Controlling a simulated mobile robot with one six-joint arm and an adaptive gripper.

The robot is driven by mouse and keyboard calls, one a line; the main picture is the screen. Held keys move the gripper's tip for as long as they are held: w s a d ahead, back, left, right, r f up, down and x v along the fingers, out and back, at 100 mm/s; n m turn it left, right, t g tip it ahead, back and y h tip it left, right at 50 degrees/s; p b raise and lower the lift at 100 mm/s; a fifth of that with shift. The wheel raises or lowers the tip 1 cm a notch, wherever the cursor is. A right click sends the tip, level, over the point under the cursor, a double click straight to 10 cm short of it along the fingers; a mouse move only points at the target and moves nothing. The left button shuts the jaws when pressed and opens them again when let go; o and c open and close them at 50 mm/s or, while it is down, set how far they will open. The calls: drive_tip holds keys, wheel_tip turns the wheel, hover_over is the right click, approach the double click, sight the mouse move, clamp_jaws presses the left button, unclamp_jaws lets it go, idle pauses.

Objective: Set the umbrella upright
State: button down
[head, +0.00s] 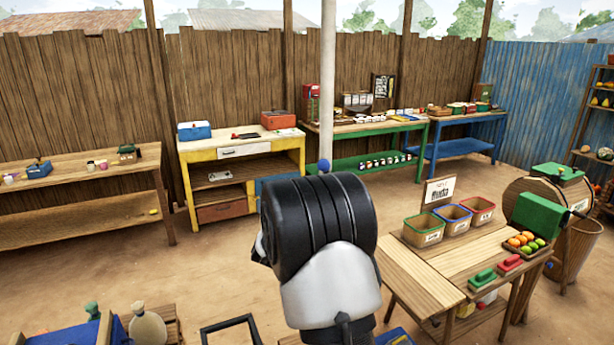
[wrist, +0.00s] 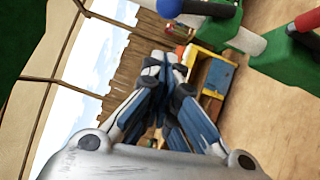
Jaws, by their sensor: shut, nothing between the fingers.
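A white upright pole (head: 327,80), probably the umbrella's, rises out of the top of the head view behind my arm. It looks about vertical there, and its lower end is hidden. A blue knob (head: 323,165) shows just above my arm. In the sideways wrist view, a cream and green canopy with brown ribs (wrist: 42,85) fills the left side. A green collar with a blue knob (wrist: 170,7) and a white pole section (wrist: 245,42) show at the top right. My gripper (wrist: 165,62) is shut and empty, apart from these parts; the head view hides its fingers.
A wooden table with several coloured bins (head: 422,230) and a green box stands at right. A yellow bench (head: 235,150) and a plain wooden table (head: 80,180) stand along the fence. Bare ground (head: 200,265) lies open left of my arm.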

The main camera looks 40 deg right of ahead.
drive_tip(key=w+d+r+b, duration=0.1)
drive_tip(key=w+d, duration=0.2)
drive_tip(key=d, duration=0.4)
drive_tip(key=shift+w+d, duration=0.35)
drive_tip(key=shift+r, duration=0.1)
